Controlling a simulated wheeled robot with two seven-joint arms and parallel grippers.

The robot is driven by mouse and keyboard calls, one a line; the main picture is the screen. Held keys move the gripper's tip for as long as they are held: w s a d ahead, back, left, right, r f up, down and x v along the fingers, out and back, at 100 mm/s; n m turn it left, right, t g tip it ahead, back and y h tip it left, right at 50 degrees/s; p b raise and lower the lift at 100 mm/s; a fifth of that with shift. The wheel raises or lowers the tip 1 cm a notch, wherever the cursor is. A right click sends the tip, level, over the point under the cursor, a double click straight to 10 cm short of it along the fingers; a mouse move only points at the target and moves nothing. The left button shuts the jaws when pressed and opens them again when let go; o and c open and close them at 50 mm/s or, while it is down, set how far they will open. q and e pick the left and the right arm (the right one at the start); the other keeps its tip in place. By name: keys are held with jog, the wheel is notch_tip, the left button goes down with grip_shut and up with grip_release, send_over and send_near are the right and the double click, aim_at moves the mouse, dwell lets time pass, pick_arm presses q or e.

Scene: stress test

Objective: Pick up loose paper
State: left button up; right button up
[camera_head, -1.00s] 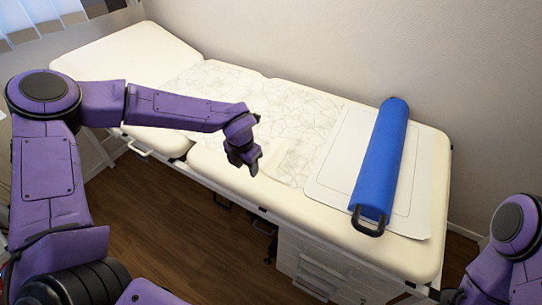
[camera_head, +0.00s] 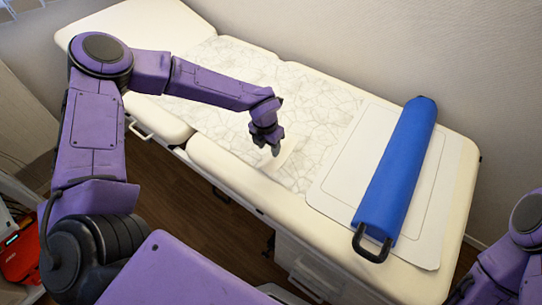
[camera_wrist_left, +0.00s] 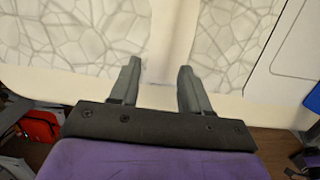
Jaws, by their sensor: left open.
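A plain cream-white strip of paper (camera_head: 286,158) lies on the front part of the padded table's patterned sheet, near the table's front edge. My left gripper (camera_head: 276,148) points down at it, with the fingertips over or against its left side. In the left wrist view, the pale strip (camera_wrist_left: 172,30) runs up the picture between the two fingers. My left gripper (camera_wrist_left: 160,72) is open there, with nothing between its fingers. I cannot tell whether the fingertips touch the strip. Only part of my right arm shows at the right edge; its gripper is out of view.
The cream padded table (camera_head: 245,186) carries a crinkle-patterned sheet (camera_head: 215,90). On its right part lies a white mat (camera_head: 333,180) with a blue roller (camera_head: 398,170) with a black handle on it. A red item (camera_head: 20,252) is at the lower left. A wall stands behind.

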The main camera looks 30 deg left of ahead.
pick_arm(q)
jog(key=f, duration=0.3)
jog(key=f+p, duration=0.1)
jog(key=shift+w+d+f, duration=0.2)
jog(key=shift+w+f, duration=0.05)
jog(key=shift+w, duration=0.15)
jog(key=shift+f, duration=0.3)
grip_shut()
notch_tip(320, 180, up, 9)
jog(key=b, duration=0.1)
notch_tip(320, 180, up, 7)
jog(key=p, duration=0.5)
send_over(271, 156)
jog(key=shift+s+r, duration=0.1)
jog(key=shift+s, duration=0.05)
